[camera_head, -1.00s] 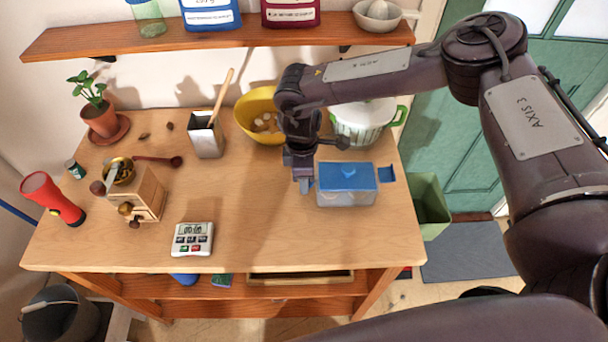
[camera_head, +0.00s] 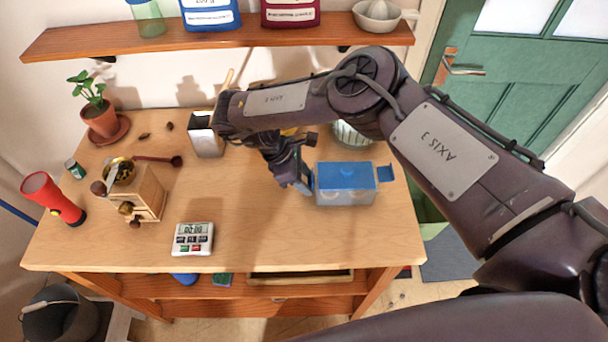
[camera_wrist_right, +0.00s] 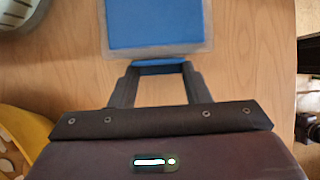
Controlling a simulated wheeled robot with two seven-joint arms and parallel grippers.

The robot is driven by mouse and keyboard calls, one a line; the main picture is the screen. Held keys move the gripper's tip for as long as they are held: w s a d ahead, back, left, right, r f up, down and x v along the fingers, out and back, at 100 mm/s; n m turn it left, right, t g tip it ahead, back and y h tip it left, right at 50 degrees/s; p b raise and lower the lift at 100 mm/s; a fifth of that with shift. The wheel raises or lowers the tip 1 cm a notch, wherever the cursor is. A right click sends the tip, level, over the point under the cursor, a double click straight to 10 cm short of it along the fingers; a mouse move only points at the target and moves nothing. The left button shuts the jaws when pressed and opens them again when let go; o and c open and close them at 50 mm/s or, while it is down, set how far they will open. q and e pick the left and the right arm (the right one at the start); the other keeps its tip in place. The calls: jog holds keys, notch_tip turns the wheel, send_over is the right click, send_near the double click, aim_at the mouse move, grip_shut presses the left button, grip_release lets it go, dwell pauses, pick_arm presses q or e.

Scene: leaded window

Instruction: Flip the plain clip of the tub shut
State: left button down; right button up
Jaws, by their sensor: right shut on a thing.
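The tub (camera_head: 345,198) is a clear box with a blue lid (camera_head: 347,175) on top, right of the table's middle. A blue clip (camera_head: 387,174) sticks out from its right side. Another blue clip (camera_wrist_right: 160,66) is at the tub's near edge in the right wrist view, which is its left side in the head view. My right gripper (camera_head: 306,188) is at that left side, with its two fingers on either side of this clip, shut on it. I cannot tell any marking on either clip. My left gripper is not in view.
A metal holder (camera_head: 206,137), a timer (camera_head: 193,239) and a wooden grinder (camera_head: 146,194) stand to the left. The table (camera_head: 255,220) is clear in front of the tub.

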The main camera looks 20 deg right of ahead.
dwell(0.3)
jog(key=o, duration=1)
jog(key=b+v, duration=0.1)
jog(key=v, duration=0.6)
jog(key=shift+a+r, duration=0.15)
jog(key=shift+r, duration=0.15)
